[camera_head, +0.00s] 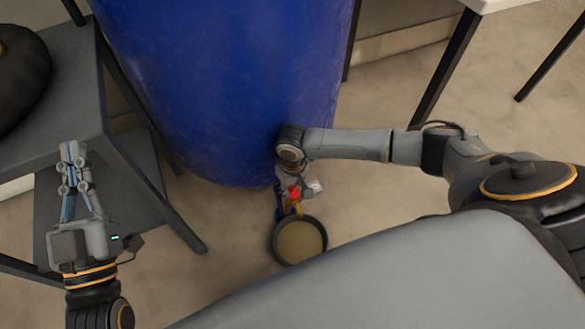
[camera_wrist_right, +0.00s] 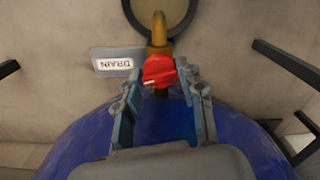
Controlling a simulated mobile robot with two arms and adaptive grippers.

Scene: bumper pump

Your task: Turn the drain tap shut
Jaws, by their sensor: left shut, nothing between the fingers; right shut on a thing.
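The drain tap has a red knob (camera_head: 293,192) and a brass spout, low on the front of a blue barrel (camera_head: 225,80). In the right wrist view the red knob (camera_wrist_right: 159,71) sits between the fingertips of my right gripper (camera_wrist_right: 158,82), which is shut on it. A white line marks the knob's lower left edge. The brass spout (camera_wrist_right: 159,32) points over a round pan. A plate reading DRAIN (camera_wrist_right: 115,62) is beside the tap. My left gripper (camera_head: 70,150) is shut and empty, far left of the tap.
The pan (camera_head: 300,241) stands on the floor under the spout and holds brownish liquid. A dark grey table (camera_head: 60,100) with a lower shelf and a black round object is at the left. A white-topped table stands at the upper right.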

